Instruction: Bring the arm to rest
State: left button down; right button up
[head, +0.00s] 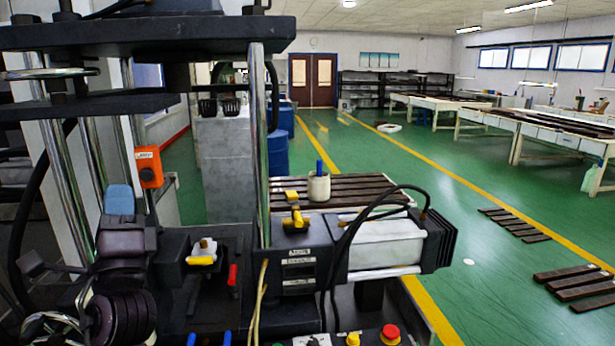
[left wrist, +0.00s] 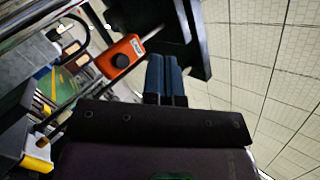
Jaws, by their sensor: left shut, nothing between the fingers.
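My left gripper (head: 119,198) is in the lower left of the head view, at the end of my dark arm. Its blue fingers point up, in front of the machine's metal columns. In the left wrist view the two blue fingers (left wrist: 165,72) lie side by side, shut and empty. They appear clear of the orange switch box, though the exact gap is hard to tell. My right gripper is not in view.
The orange switch box (head: 149,167) is right of the gripper; it also shows in the left wrist view (left wrist: 122,55). A dark machine plate (head: 150,33) hangs above. A motor unit (head: 385,245) and red button (head: 391,332) stand right.

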pick_arm(q)
jog(key=w+d+f+n+g+h, duration=0.25)
jog(key=f+n+h, duration=0.35)
jog(key=f, duration=0.7)
jog(key=w+d+f+n+g+h, duration=0.1)
jog(key=d+f+n+g+h, duration=0.15)
jog(key=f+n, duration=0.85)
jog(key=s+f+g+h, duration=0.1)
jog(key=s+f+g, duration=0.2)
jog(key=s+f, duration=0.7)
jog(key=s+f+g+h, duration=0.1)
jog(key=s+f+g, duration=0.3)
jog(key=s+f, duration=0.6)
notch_tip(320, 180, down, 6)
jog(key=shift+a+r+h, duration=0.15)
jog(key=shift+a+h, duration=0.2)
jog(key=shift+s, duration=0.1)
